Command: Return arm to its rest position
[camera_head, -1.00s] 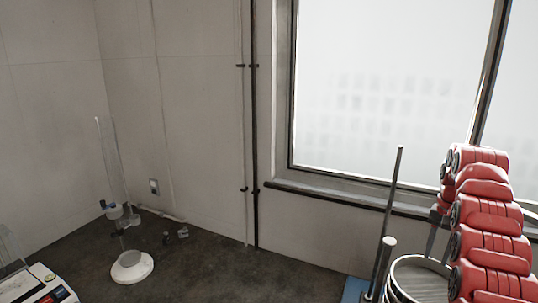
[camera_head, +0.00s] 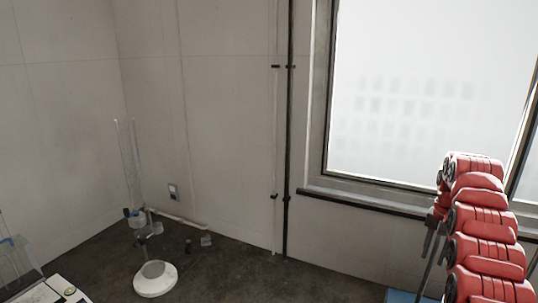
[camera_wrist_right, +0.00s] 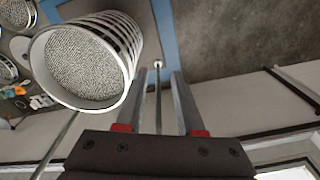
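My right arm (camera_head: 484,235), with red and black links, reaches up at the right edge of the head view. My right gripper (camera_head: 432,250) points down beside it, partly hidden by the arm. In the right wrist view, its two grey fingers (camera_wrist_right: 160,85) stand apart with nothing held between them. A thin rod shows beyond the gap. A round metal sieve stack (camera_wrist_right: 128,42) with a speckled grey top is beside the fingers, to the left in that view. My left gripper is not in view.
A blue base (camera_head: 402,297) shows at the lower right. A white instrument (camera_head: 55,291) is at lower left. A window (camera_head: 425,90) is behind the arm.

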